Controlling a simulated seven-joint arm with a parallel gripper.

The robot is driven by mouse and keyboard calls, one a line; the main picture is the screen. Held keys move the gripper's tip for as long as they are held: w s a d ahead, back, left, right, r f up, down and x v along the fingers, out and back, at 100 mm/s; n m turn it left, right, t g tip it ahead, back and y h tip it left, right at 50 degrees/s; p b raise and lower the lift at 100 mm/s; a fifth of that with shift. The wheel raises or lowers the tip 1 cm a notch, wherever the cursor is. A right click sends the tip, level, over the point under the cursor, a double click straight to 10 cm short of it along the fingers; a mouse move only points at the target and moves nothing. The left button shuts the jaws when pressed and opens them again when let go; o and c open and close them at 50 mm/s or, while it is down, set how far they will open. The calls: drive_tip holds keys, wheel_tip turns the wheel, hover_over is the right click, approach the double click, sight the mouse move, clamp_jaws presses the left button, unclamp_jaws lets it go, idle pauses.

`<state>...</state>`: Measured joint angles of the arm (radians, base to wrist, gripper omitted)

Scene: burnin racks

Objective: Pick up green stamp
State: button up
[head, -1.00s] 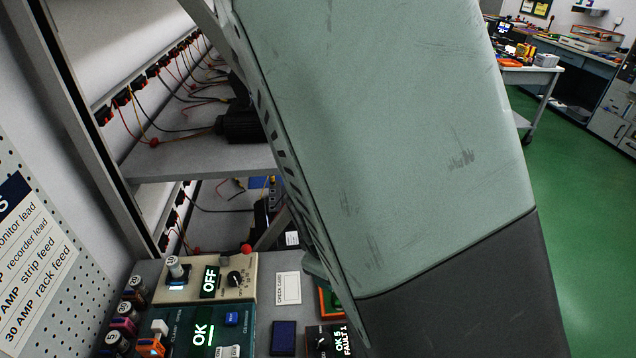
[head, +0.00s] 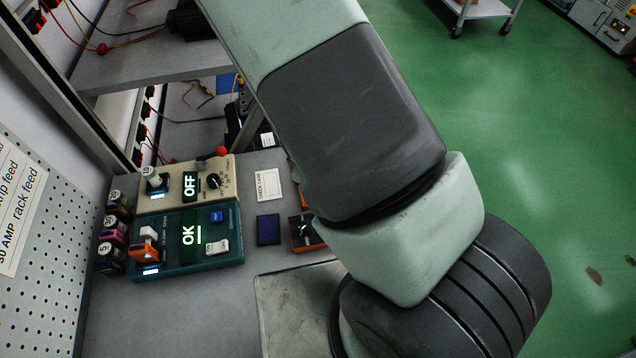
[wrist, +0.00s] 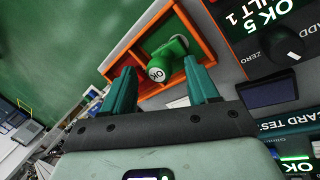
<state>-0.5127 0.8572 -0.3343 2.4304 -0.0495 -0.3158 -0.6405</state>
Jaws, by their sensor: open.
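The green stamp (wrist: 173,50) shows in the wrist view, with a round white end marked OK facing the camera. It lies in a compartment of an orange-rimmed tray (wrist: 190,18). My gripper (wrist: 160,68) is open, with its two teal fingers pointing toward the tray. The stamp appears between and beyond the fingertips, with nothing held. I cannot tell the exact distance to it. In the head view my arm hides the stamp, the gripper and most of the tray.
A teal tester reading OK (head: 200,240) and a beige one reading OFF (head: 187,184) stand left on the bench. A dark blue pad (head: 268,230), a white card (head: 268,185) and a black-and-orange device (head: 304,231) lie nearby. A shelf rack (head: 150,65) stands behind.

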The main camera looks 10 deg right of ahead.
drive_tip(key=shift+w+f, duration=0.1)
drive_tip(key=shift+f, duration=0.25)
drive_tip(key=shift+c, duration=0.2)
clamp_jaws()
drive_tip(key=shift+r, duration=0.15)
wheel_tip(320, 180, up, 10)
idle(0.4)
